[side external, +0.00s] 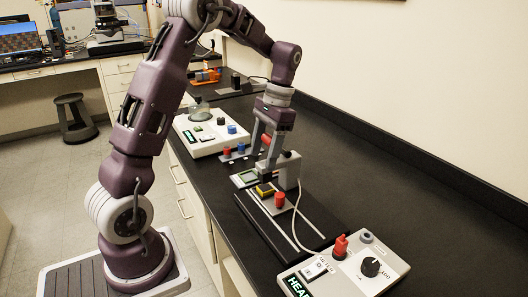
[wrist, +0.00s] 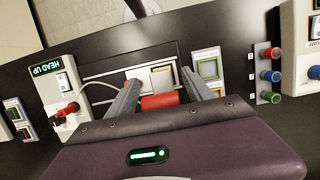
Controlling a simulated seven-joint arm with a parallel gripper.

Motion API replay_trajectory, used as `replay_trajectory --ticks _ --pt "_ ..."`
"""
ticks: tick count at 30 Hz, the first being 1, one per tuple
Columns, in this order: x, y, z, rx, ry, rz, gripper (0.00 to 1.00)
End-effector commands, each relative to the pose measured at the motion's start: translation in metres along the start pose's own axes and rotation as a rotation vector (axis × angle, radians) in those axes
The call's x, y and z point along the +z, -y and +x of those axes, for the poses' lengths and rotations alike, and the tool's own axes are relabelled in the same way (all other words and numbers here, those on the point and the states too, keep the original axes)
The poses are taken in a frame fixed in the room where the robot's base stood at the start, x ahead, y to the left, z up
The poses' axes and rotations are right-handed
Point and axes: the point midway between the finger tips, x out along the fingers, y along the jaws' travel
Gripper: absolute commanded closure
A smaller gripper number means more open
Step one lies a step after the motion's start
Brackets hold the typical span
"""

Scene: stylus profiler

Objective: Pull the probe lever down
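The stylus profiler (side external: 289,168) has a dark base, a grey upright head and a yellow sample on its stage. A red handle (wrist: 160,101), which looks like the probe lever, shows between the fingers in the wrist view. Red also shows between the fingers in the side view. My gripper (side external: 266,163) points down over the profiler, and in the wrist view (wrist: 160,78) its two fingers are spread, one on each side of the red handle. Gaps show between the handle and both fingers, so I see no grip. The fingers partly hide the profiler's head.
A control box (side external: 370,265) with a red switch and black knob stands at the near end, joined by a white cable. A red knob (side external: 279,200) stands on the profiler base. A white instrument (side external: 212,131) and several coloured knobs lie beyond. The bench along the wall is clear.

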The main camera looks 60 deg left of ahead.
Motion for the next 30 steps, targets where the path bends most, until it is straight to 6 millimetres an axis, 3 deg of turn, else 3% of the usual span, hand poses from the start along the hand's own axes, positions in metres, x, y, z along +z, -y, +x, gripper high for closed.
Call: replay_trajectory --ticks 5,16,30 --pt "0.0 0.0 -0.002 -0.001 -0.001 0.0 0.4" --pt "-0.001 0.001 -0.066 -0.002 -0.002 0.0 0.4" --pt "0.002 0.0 -0.071 -0.002 0.005 0.002 0.4"
